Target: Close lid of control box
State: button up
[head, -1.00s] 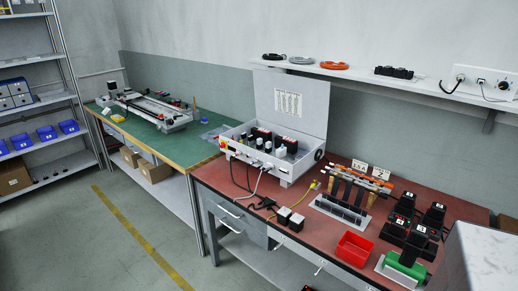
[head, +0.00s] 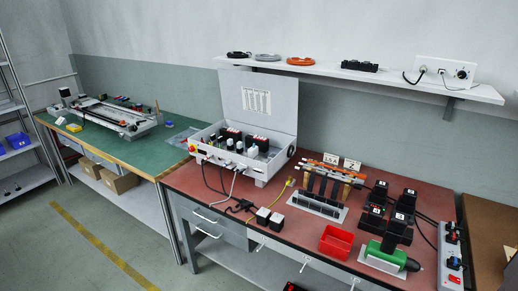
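The control box (head: 268,170) is a light grey case on the left part of the red-topped bench in the head view. Its lid (head: 270,101) stands open, upright at the back, with a white label sheet on its inner face. Inside the box are black and white components and dark blocks with red marks. A red and yellow switch is on its left end, and cables hang from its front. My gripper is not in view.
The red bench (head: 290,222) also holds a red bin (head: 336,241), black chargers (head: 388,215), a green tool (head: 386,256) and a rack (head: 320,205). A wall shelf (head: 370,77) hangs above, right of the lid. A green bench (head: 120,143) stands left. Floor at lower left is clear.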

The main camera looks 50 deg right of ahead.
aim_at(270, 101)
jog(key=u, duration=1.05)
jog(key=k, duration=0.1)
jog(key=z, duration=2.6)
jog(key=k, duration=0.9)
jog(key=u, duration=0.15)
jog(key=i, duration=0.85)
